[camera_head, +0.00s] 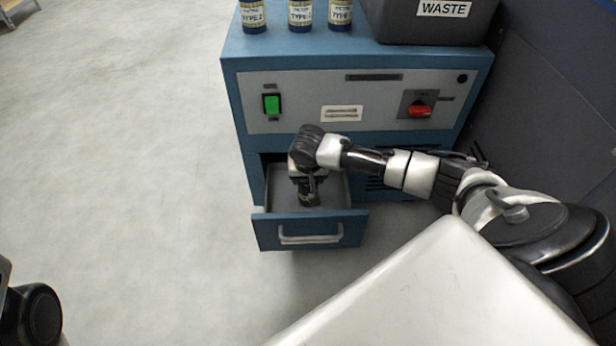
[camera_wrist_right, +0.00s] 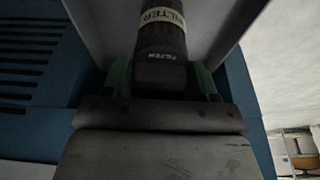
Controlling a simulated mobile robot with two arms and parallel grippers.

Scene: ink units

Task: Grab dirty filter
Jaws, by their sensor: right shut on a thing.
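The dirty filter (camera_wrist_right: 161,45) is a dark cylinder with a pale label reading FILTER in the right wrist view. It sits in the open drawer (camera_head: 340,192) of the blue cabinet. My right gripper (camera_head: 309,196) reaches down into the drawer. In the right wrist view its fingers (camera_wrist_right: 161,80) stand on both sides of the filter's dark end and are shut on it. In the head view the arm and gripper hide most of the filter. My left gripper is not in view.
The blue cabinet (camera_head: 240,92) has a green switch (camera_head: 271,104) and a red knob (camera_head: 419,111) on its front.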

